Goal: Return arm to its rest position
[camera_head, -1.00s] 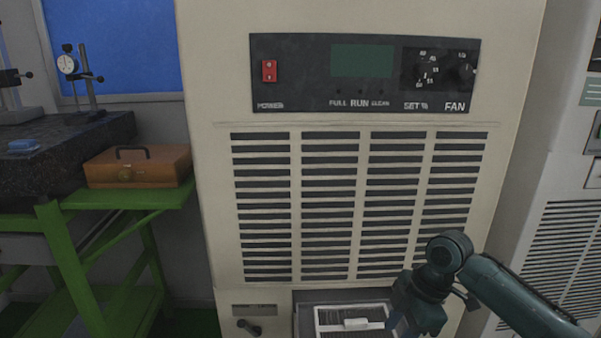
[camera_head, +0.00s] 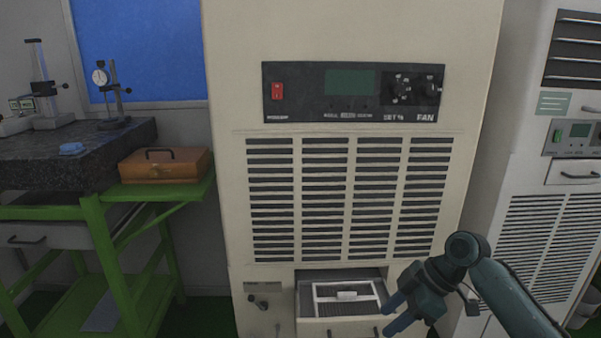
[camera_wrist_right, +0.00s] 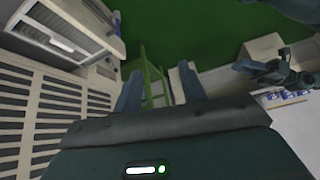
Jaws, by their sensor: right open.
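My right gripper (camera_head: 392,315) is at the lower right of the head view, its arm coming in from the right. Its fingers are apart with nothing between them, beside the open drawer at the foot of the cream cabinet. In the right wrist view the two fingers of the gripper (camera_wrist_right: 160,88) stand apart, with green floor and a green frame seen beyond them. My left gripper does not show in the head view.
The cream cabinet (camera_head: 345,225) stands ahead, its drawer (camera_head: 340,327) pulled open with a white-framed filter (camera_head: 347,297) inside. A green bench (camera_head: 150,197) with a wooden box (camera_head: 166,166) is at left. Another white cabinet (camera_head: 530,205) stands at right.

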